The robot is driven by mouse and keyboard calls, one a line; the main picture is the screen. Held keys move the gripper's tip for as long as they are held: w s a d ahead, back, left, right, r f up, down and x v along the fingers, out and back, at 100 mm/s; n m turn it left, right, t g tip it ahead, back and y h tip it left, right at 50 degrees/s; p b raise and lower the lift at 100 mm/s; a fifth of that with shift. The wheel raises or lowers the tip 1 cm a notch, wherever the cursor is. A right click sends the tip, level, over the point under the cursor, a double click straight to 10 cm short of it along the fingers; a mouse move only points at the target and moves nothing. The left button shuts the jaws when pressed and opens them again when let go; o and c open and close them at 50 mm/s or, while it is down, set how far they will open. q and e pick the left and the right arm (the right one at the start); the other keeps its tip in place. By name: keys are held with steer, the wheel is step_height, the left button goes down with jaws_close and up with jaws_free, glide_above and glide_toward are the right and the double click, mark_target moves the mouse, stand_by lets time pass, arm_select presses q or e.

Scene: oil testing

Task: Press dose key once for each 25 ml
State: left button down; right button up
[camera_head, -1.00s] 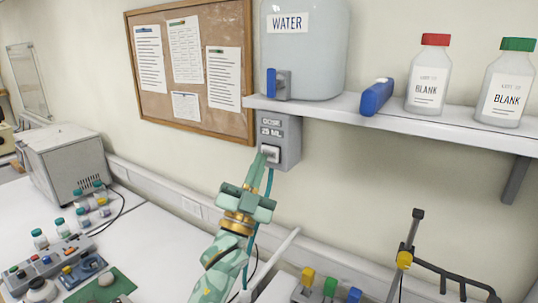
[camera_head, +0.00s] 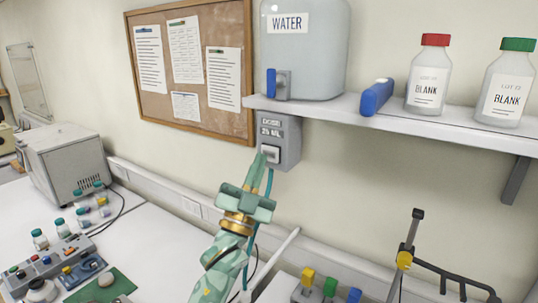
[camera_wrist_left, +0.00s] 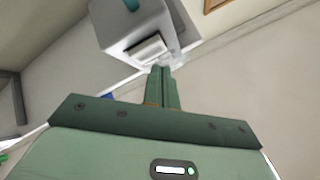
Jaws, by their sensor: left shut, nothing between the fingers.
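The grey dose unit (camera_head: 289,143), labelled "DOSE 25 ML", hangs under the wall shelf below the water tank (camera_head: 310,58). Its pale dose key (camera_head: 271,154) is on the lower front, and it also shows in the left wrist view (camera_wrist_left: 148,50). My left gripper (camera_head: 262,160) is shut and empty, its fingertips right at the key's lower left. In the left wrist view the closed fingers (camera_wrist_left: 161,72) point at the unit just below the key. Whether they touch the key I cannot tell. My right gripper is not in view.
The shelf (camera_head: 440,125) holds a blue object (camera_head: 377,97) and two BLANK bottles (camera_head: 428,75) (camera_head: 507,84). A cork board (camera_head: 192,70) hangs left. Below are a grey box (camera_head: 68,165), small vials, and a rack with coloured caps (camera_head: 330,287). The wall right of the dose unit is clear.

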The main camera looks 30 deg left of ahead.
arm_select(q)
steer(key=shift+w, duration=0.1)
stand_by(0.6)
steer(key=shift+w, duration=0.3)
steer(key=shift+w+d, duration=0.1)
steer(key=shift+w, duration=0.4)
stand_by(0.6)
steer(key=shift+s, duration=0.95)
steer(key=shift+p, duration=0.3)
steer(key=s, duration=0.1)
steer(key=s+p, duration=0.1)
steer(key=s, duration=0.3)
steer(key=shift+a, duration=0.3)
